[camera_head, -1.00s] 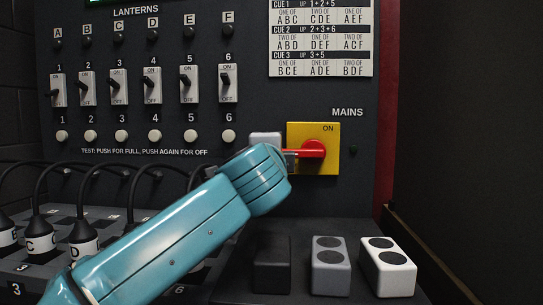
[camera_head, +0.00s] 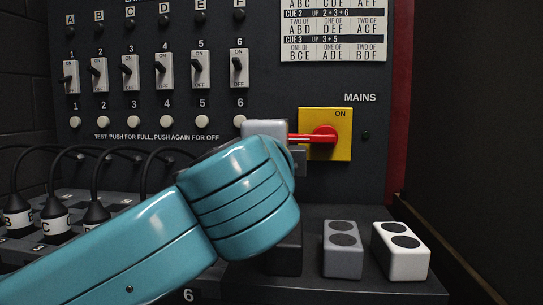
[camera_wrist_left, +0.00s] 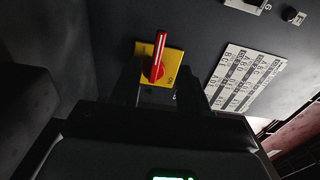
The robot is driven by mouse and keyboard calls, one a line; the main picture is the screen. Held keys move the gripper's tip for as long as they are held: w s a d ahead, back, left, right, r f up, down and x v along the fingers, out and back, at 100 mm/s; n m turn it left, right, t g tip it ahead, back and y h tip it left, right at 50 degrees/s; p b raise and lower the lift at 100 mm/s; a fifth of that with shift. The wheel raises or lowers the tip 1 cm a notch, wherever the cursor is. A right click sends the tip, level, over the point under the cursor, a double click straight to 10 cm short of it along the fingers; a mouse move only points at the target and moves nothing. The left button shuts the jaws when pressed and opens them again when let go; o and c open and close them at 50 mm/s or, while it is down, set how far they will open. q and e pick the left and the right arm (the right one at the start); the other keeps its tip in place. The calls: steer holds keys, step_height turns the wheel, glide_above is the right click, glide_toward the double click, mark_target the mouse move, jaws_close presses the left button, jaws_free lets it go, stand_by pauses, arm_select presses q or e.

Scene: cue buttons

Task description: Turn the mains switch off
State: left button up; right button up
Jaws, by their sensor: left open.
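The mains switch is a yellow plate (camera_head: 343,150) with a red rotary handle (camera_head: 318,137), under the word MAINS. The handle lies level, its free end pointing left, with ON printed at the plate's upper right. My left gripper (camera_head: 293,143) is at that free end, mostly hidden behind my teal wrist. In the left wrist view the red handle (camera_wrist_left: 157,60) and yellow plate show beyond and between the open dark fingers (camera_wrist_left: 157,84). I cannot tell whether a finger touches the handle. My right gripper is not in view.
Several lever switches (camera_head: 200,70) and round white buttons (camera_head: 202,120) fill the panel's left. A cue chart (camera_head: 334,30) is above the mains switch. A grey block (camera_head: 342,250) and a white block (camera_head: 402,252) sit on the ledge below. Cabled plugs (camera_head: 55,215) stand at lower left.

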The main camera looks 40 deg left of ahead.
arm_select(q)
steer(key=v, duration=0.4)
stand_by(0.6)
